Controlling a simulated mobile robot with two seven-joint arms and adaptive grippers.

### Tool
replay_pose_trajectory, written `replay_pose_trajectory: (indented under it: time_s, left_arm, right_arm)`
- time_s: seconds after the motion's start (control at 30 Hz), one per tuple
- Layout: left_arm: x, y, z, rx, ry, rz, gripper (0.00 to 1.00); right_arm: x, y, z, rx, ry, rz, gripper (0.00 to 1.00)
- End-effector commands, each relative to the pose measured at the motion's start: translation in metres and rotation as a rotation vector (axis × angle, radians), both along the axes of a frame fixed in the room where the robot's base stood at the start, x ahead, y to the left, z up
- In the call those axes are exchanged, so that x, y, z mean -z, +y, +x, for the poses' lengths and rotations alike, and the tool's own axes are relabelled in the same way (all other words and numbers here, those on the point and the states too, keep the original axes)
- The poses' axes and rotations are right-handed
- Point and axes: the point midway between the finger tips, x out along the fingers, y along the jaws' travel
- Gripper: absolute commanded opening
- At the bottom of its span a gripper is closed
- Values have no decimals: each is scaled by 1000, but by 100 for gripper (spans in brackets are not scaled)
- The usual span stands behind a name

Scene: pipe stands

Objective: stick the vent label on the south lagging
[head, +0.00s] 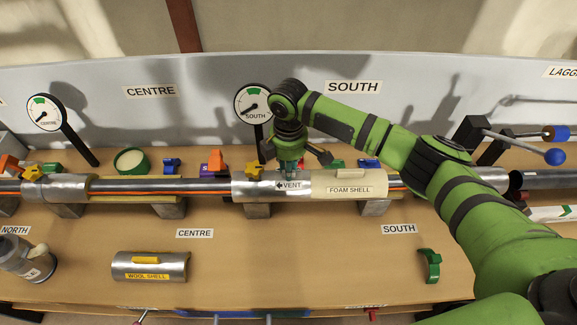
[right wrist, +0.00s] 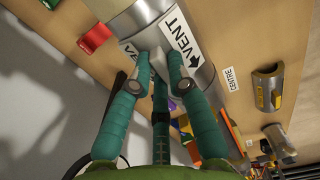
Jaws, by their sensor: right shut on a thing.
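The white vent label (head: 289,184), with an arrow and the word VENT, lies against the front of the shiny metal jacket (head: 245,185) on the south pipe. It also shows close up in the right wrist view (right wrist: 181,42). The cream foam shell (head: 350,180) sits just right of the jacket on the same pipe. My right gripper (head: 290,172) points down from above, with its teal fingers shut on the label at the jacket; the fingertips show in the right wrist view (right wrist: 162,58). I cannot tell whether the label is stuck. My left gripper is not in view.
The south gauge (head: 253,101) stands just behind my right gripper. A wool shell (head: 150,266) lies at front left, and a green clip (head: 429,266) at front right. A lever with a blue knob (head: 554,157) rises at right. The front middle of the bench is clear.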

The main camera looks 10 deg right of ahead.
Motion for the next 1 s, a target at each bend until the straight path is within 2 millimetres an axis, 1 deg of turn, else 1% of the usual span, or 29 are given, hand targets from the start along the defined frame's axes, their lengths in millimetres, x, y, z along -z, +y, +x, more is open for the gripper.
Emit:
replay_pose_trajectory:
  time_s: [0.03,0.23,0.27,0.3,0.63,0.73,0.87,1.0]
  left_arm:
    - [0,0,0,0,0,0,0]
    - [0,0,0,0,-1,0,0]
    - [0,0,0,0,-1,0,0]
    - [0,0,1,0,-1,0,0]
    - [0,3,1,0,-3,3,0]
    - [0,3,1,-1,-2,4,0]
    - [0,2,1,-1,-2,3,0]
    - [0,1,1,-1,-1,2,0]
  right_arm:
    - [2,0,-2,0,4,-1,1]
    - [3,0,-2,0,5,-2,1]
    - [3,0,-2,0,5,-2,30]
    - [3,0,-2,-1,6,-2,46]
    - [1,0,-1,0,3,-1,46]
    - [-4,0,0,0,1,-1,46]
    - [-23,0,0,0,-1,0,46]
    - [-53,0,1,-1,-1,0,46]
